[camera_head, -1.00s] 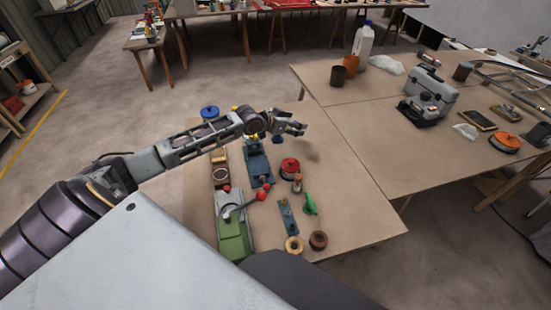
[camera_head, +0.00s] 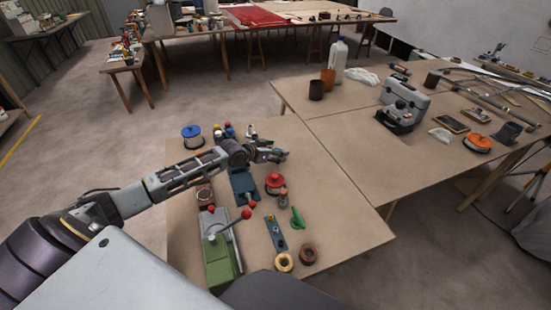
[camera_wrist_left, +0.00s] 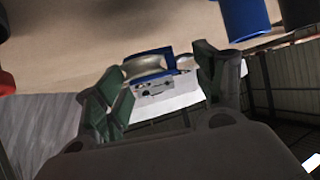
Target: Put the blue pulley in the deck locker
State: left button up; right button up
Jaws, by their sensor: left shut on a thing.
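My left gripper (camera_head: 281,155) reaches in from the left over the middle of the near table. In the left wrist view, its fingers (camera_wrist_left: 160,90) are on both sides of a small blue and silvery thing (camera_wrist_left: 150,62), which looks like the blue pulley; it is shut on it. The pulley is too small and too covered to make out in the head view. A grey box with a handle (camera_head: 408,98), perhaps the deck locker, stands on the right table; whether its top is open is unclear. My right gripper is not in view.
The near table (camera_head: 345,215) holds a green machine with red-knobbed lever (camera_head: 220,250), a red-topped spool (camera_head: 275,183), rings (camera_head: 308,254) and a blue-topped spool (camera_head: 192,136). The near table's right side is clear.

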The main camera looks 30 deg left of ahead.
pick_arm(q)
notch_tip(320, 180, down, 3)
jog(key=shift+r, duration=0.15)
jog(key=shift+f, duration=0.55)
jog(key=o, duration=0.8)
jog(key=shift+c, duration=0.2)
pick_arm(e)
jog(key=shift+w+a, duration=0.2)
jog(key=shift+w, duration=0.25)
